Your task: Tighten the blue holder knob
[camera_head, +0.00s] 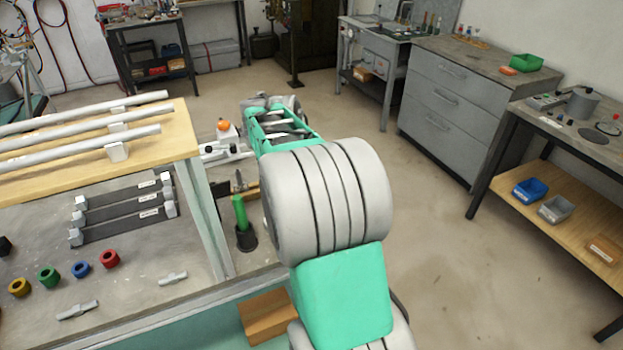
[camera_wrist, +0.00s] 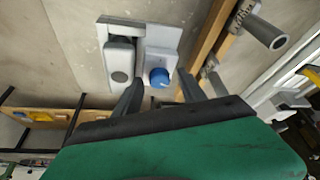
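The blue holder knob (camera_wrist: 159,77) shows in the wrist view as a small round blue cap on a white holder block (camera_wrist: 163,42). My gripper (camera_wrist: 160,83) is open. Its two dark fingers come up from below in the picture, one to the left and one to the right of the knob, with gaps beside it. I cannot tell how far the fingertips are from the knob in depth. A grey clamp-like part (camera_wrist: 120,60) sits left of the block. In the head view my arm hides the blue knob, and my gripper cannot be made out clearly.
In the head view, an orange knob (camera_head: 223,125) on a white fixture stands near my forearm. A wooden board with light bars (camera_head: 80,130) and a bench with coloured rings (camera_head: 80,270) lie left. A wooden rail (camera_wrist: 212,35) runs close to the right finger. Floor is clear right.

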